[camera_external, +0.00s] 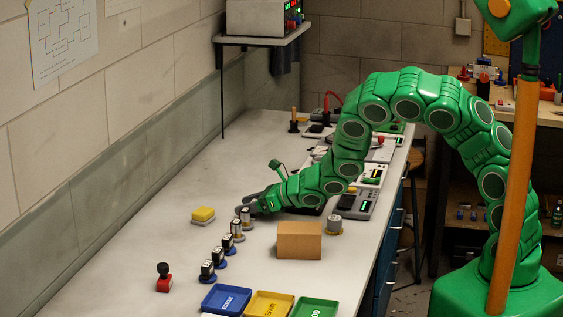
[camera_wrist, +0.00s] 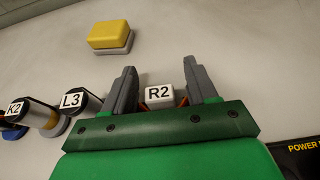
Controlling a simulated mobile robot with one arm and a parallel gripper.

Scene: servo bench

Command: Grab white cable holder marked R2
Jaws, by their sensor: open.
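The white holder marked R2 (camera_wrist: 159,95) shows in the wrist view, with its label facing the camera. It stands between the two grey fingers of my gripper (camera_wrist: 162,88), with a visible gap to each finger. The fingers are spread open, and the holder's lower part is hidden behind the green palm edge. In the external view my gripper (camera_external: 250,203) is low over the bench at the far end of a row of small labelled holders. I cannot read R2 there.
In the wrist view, holders marked L3 (camera_wrist: 72,100) and K2 (camera_wrist: 16,109) stand left of my gripper. A yellow block on a grey base (camera_wrist: 116,36) lies beyond it. A cardboard box (camera_external: 299,240) and colored trays (camera_external: 268,304) are nearer. The bench's left side is mostly clear.

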